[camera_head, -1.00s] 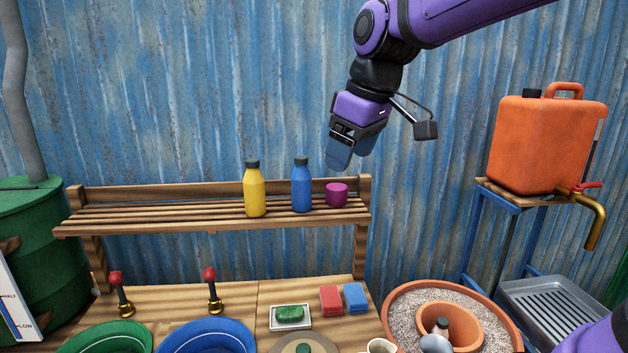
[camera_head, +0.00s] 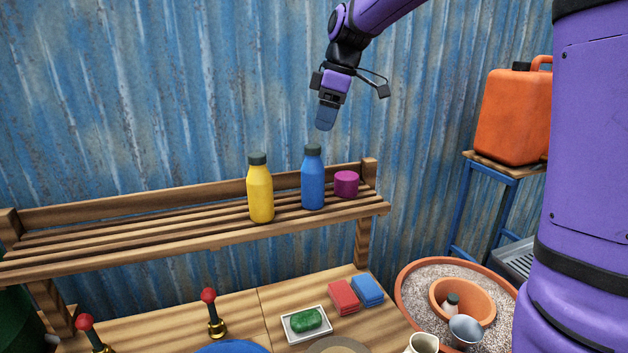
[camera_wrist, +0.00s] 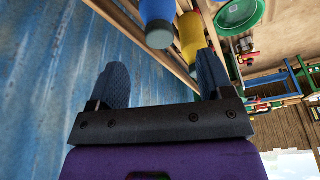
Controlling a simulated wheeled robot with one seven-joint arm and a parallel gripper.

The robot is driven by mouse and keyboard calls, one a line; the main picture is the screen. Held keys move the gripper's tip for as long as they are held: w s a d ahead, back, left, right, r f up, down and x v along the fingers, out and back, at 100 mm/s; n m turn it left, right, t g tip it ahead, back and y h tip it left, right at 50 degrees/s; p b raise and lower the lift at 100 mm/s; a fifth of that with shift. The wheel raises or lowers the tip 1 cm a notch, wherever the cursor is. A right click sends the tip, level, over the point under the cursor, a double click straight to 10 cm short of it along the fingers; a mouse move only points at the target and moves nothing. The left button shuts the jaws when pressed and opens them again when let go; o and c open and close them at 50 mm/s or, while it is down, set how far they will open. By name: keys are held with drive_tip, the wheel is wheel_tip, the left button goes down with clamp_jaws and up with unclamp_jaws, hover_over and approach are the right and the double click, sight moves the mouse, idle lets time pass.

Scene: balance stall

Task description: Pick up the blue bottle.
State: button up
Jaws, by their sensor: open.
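The blue bottle (camera_head: 313,182) with a dark cap stands upright on the slatted wooden shelf (camera_head: 150,232), between the yellow bottle (camera_head: 260,192) and a purple cup (camera_head: 346,184). My gripper (camera_head: 326,118) is above the blue bottle, pointing down, apart from it and empty. In the wrist view my gripper (camera_wrist: 165,82) shows two fingers spread wide. The blue bottle (camera_wrist: 157,14) is beyond them at the top edge, partly cut off, with its dark cap towards me. The yellow bottle (camera_wrist: 193,38) is partly behind the right finger.
A corrugated blue wall (camera_head: 130,100) stands close behind the shelf. Below, the bench holds red-knobbed levers (camera_head: 212,312), a green soap on a tray (camera_head: 306,320), and red and blue blocks (camera_head: 344,297). An orange canister (camera_head: 508,115) stands at right. My purple arm covers the right side.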

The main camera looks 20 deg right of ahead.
sight(315, 146)
drive_tip(key=x, duration=0.9)
drive_tip(key=shift+w+a+f, duration=0.1)
drive_tip(key=shift+w, duration=0.05)
drive_tip(key=shift+c, duration=0.3)
clamp_jaws()
